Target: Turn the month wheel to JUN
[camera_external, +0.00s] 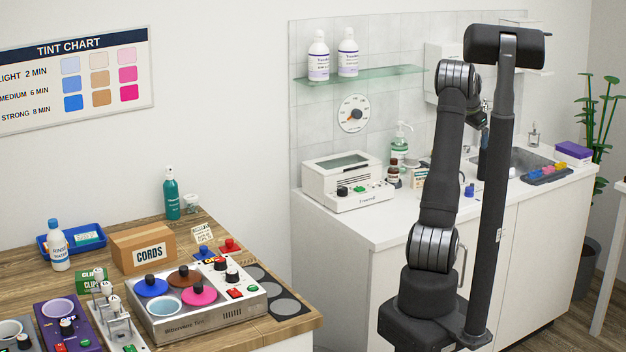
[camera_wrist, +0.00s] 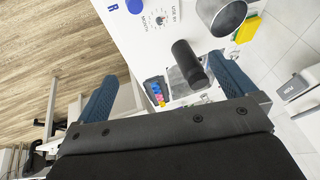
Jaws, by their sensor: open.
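A white dial marked "USE BY MONTH" (camera_wrist: 159,19) lies on the white counter near the top of the wrist view. It has small marks around a centre and a small reddish spot. Its month letters and setting are too small to read. I cannot make it out in the external view, where my arm covers part of the counter. My gripper (camera_wrist: 165,66) is open, with its two blue fingers wide apart and nothing seen between them but the scene beyond. The dial is apart from the fingers. In the external view my gripper is mostly hidden behind my arm.
A blue round object (camera_wrist: 135,6) and a steel cylinder (camera_wrist: 222,14) flank the dial. A dark cylinder (camera_wrist: 187,57) stands close by. A tray of coloured items (camera_external: 547,172) lies near the sink (camera_external: 520,158). A white appliance (camera_external: 345,180) and bottles stand left of my arm.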

